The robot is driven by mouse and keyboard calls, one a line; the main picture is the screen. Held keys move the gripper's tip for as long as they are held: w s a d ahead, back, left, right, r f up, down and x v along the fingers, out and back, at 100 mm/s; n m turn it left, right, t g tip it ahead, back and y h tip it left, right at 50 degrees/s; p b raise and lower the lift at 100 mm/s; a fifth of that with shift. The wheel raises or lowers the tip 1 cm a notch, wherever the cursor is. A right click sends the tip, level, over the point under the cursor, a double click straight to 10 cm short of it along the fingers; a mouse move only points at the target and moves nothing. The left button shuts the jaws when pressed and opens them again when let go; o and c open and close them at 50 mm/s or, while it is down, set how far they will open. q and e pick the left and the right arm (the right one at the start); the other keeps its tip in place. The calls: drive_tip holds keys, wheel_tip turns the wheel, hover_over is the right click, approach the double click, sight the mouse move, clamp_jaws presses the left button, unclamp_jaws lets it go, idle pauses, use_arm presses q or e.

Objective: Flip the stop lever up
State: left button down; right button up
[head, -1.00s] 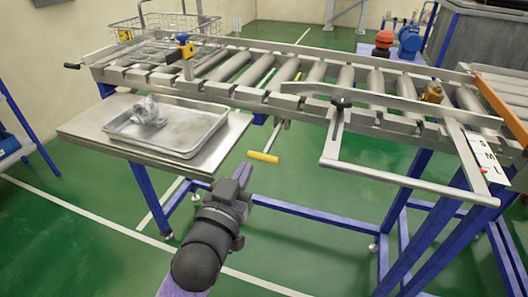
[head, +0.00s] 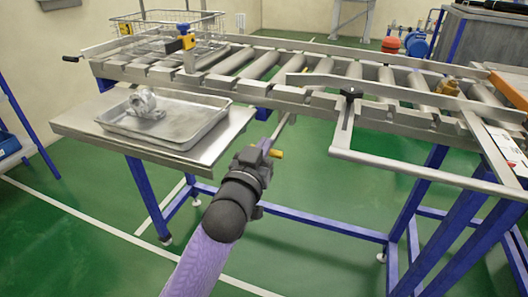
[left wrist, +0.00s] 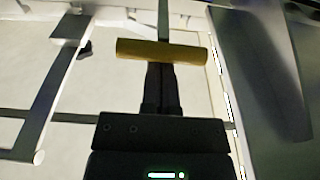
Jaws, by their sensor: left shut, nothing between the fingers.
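The stop lever hangs down from the front of the roller conveyor; its metal rod (head: 281,128) slants down toward a yellow crossbar handle (head: 277,153). My left gripper (head: 266,146) is shut and empty at the handle, hiding most of it in the head view. In the left wrist view the yellow handle (left wrist: 162,52) lies crosswise at the tips of my shut fingers (left wrist: 160,66). The bar seems to cover the very tips. I cannot tell whether they touch it. My right gripper is not in view.
A steel side table with a shallow tray (head: 165,122) holding a metal part (head: 145,103) stands left of the lever. A bent guide bar with a black knob (head: 351,92) juts out on the right. A wire basket (head: 170,30) sits behind. Open green floor lies below the handle.

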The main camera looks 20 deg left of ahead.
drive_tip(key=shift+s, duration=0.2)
use_arm(q)
wheel_tip(320, 180, down, 7)
drive_tip(key=t+b, duration=0.4)
drive_tip(key=b, duration=0.7)
drive_tip(key=shift+w+r+t+h+b, duration=0.2)
drive_tip(key=shift+t+h+b, duration=0.1)
drive_tip(key=shift+b, duration=0.05)
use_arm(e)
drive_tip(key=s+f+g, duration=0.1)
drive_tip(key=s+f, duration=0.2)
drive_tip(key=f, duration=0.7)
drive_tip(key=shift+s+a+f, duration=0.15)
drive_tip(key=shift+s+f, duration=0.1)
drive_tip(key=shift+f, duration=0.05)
use_arm(q)
drive_tip(key=shift+a, duration=0.1)
wheel_tip(320, 180, up, 5)
drive_tip(key=p, duration=0.4)
drive_tip(key=p+v, duration=0.2)
drive_tip(key=v, duration=0.9)
drive_tip(key=shift+p, duration=0.35)
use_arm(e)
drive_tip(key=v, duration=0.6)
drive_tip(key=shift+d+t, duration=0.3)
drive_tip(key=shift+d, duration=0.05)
